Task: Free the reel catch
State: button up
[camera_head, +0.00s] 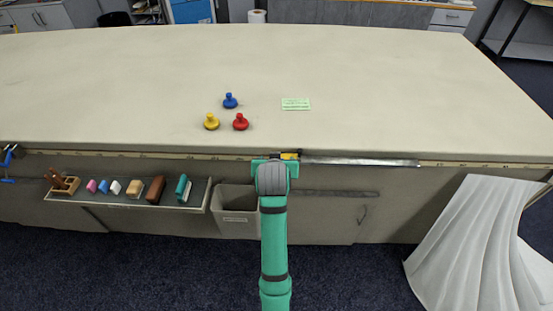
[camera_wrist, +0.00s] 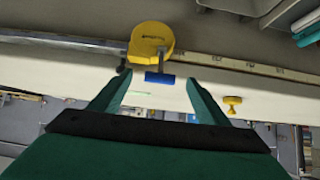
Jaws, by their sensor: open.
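The reel catch appears in the wrist view as a yellow rounded body (camera_wrist: 151,42) on the table's front edge. A short grey stem with a blue bar (camera_wrist: 160,78) at its end sticks out from it. My gripper (camera_wrist: 158,82) is open, with one green finger on each side of the blue bar and a gap to both. I cannot tell how deep the bar sits between the fingertips. In the head view my gripper (camera_head: 276,162) is at the front edge and hides most of the catch; only a little yellow (camera_head: 290,156) shows.
A long metal bar (camera_head: 360,162) runs right along the edge. Blue (camera_head: 230,101), yellow (camera_head: 211,122) and red (camera_head: 240,122) knobs and a green card (camera_head: 296,104) lie on the cloth table (camera_head: 420,90). A tool tray (camera_head: 125,198), grey bin (camera_head: 236,212) and hanging white cloth (camera_head: 470,245) are below.

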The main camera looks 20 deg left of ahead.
jog(key=shift+v, duration=2.2)
jog(key=shift+c, duration=0.4)
